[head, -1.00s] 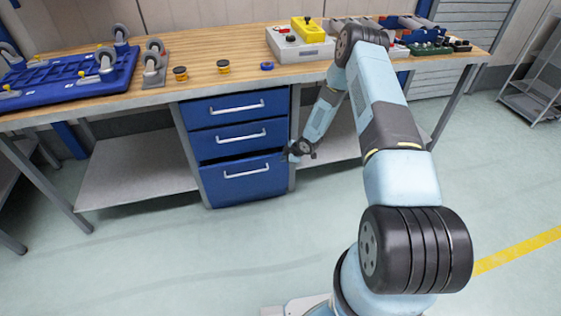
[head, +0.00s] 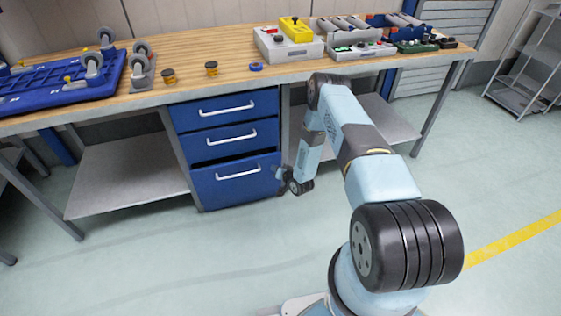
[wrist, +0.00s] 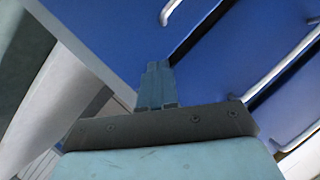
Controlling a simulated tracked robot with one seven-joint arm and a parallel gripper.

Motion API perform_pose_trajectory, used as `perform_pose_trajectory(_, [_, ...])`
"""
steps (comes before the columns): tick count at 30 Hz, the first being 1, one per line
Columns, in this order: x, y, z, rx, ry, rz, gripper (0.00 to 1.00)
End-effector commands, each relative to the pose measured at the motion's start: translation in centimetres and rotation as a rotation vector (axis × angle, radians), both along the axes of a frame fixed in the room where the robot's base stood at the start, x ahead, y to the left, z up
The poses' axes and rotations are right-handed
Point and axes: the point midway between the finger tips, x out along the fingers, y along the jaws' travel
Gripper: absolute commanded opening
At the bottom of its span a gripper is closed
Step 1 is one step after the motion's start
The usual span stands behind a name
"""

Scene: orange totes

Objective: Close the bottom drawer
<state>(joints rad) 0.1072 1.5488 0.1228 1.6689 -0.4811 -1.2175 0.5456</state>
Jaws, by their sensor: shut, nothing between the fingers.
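The bottom drawer (head: 237,182) is the lowest of three blue drawers under the wooden workbench. It stands out a little, with a dark gap above its front. It has a silver bar handle (head: 239,175). My gripper (head: 277,171) is at the right edge of that drawer front, by its upper right part. In the wrist view the shut fingers (wrist: 156,82) lie against the view of the blue drawer front (wrist: 110,30), with nothing between them. I cannot tell whether the fingertips touch it.
The middle drawer (head: 225,139) and top drawer (head: 224,110) look shut. The workbench top (head: 190,90) carries a blue wheeled platform (head: 60,90), small knobs and control boxes (head: 290,45). A lower shelf (head: 125,177) is at left. The floor in front is clear.

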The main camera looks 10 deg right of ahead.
Motion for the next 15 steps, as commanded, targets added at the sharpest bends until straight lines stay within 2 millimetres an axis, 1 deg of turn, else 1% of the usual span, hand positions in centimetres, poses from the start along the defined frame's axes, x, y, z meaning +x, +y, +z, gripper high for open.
perform_pose_trajectory(1, [-0.5, -0.3, -0.7, 0.082, 0.005, -0.057, 0.0])
perform_pose_trajectory(6, [-2.0, -2.1, -1.9, 0.399, -0.006, -0.251, 0.0])
perform_pose_trajectory(12, [-4.2, -4.2, -2.8, 0.726, -0.051, -0.397, 0.0])
perform_pose_trajectory(15, [-5.1, -4.9, -2.9, 0.836, -0.072, -0.431, 0.0])
